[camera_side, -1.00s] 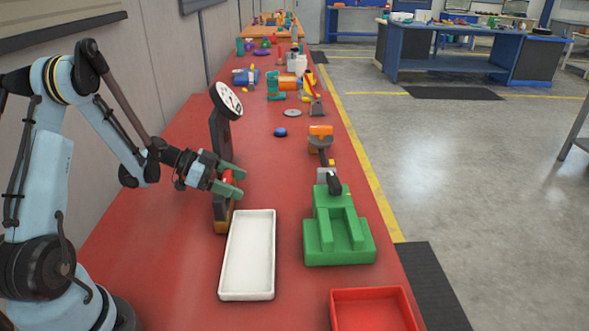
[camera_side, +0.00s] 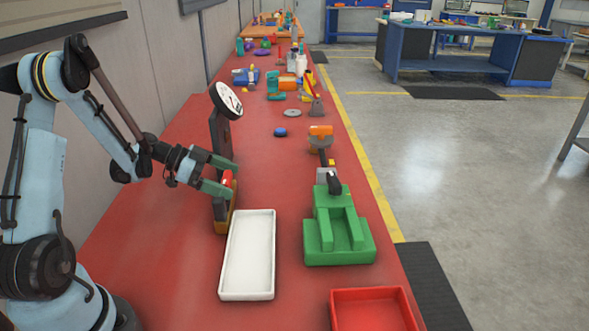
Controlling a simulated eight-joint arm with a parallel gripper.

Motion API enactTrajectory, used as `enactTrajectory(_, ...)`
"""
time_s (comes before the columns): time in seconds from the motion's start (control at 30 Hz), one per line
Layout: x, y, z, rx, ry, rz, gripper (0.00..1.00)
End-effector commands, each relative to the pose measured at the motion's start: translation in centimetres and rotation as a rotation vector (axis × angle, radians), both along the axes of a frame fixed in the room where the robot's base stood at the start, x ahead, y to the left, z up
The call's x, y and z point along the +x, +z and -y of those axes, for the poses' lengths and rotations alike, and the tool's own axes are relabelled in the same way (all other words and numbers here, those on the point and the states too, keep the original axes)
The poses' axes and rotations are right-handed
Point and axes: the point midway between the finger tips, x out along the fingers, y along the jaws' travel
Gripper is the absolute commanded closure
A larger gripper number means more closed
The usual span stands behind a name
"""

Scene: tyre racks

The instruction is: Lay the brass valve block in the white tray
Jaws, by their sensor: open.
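The brass valve block (camera_side: 222,226), brownish gold with a red part on top, stands on the red bench just behind and left of the white tray's far end. The white tray (camera_side: 248,258) is empty. My gripper (camera_side: 232,179) has green fingers that are spread apart. In the picture the fingertips lie above and below the red part of the block. I cannot tell whether they touch it. The lower finger hides some of the block.
A dial gauge (camera_side: 227,101) on a dark upright stands close behind the block. A green fixture (camera_side: 338,232) is right of the tray, and a red tray (camera_side: 371,293) is at the front right. Several small parts lie farther back.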

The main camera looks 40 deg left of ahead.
Motion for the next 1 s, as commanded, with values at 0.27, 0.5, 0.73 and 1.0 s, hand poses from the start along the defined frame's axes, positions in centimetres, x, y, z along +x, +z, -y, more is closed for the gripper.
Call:
enactTrajectory(0.27, -3.7, 2.8, -3.8, 0.000, 0.006, 0.000, 0.00)
enactTrajectory(0.5, -5.6, 4.3, -5.6, 0.000, 0.002, 0.000, 0.00)
enactTrajectory(0.73, -5.3, 5.3, -4.4, -0.004, 0.021, -0.082, 0.00)
enactTrajectory(1.0, -3.9, 7.1, 3.0, 0.042, 0.182, -0.411, 0.00)
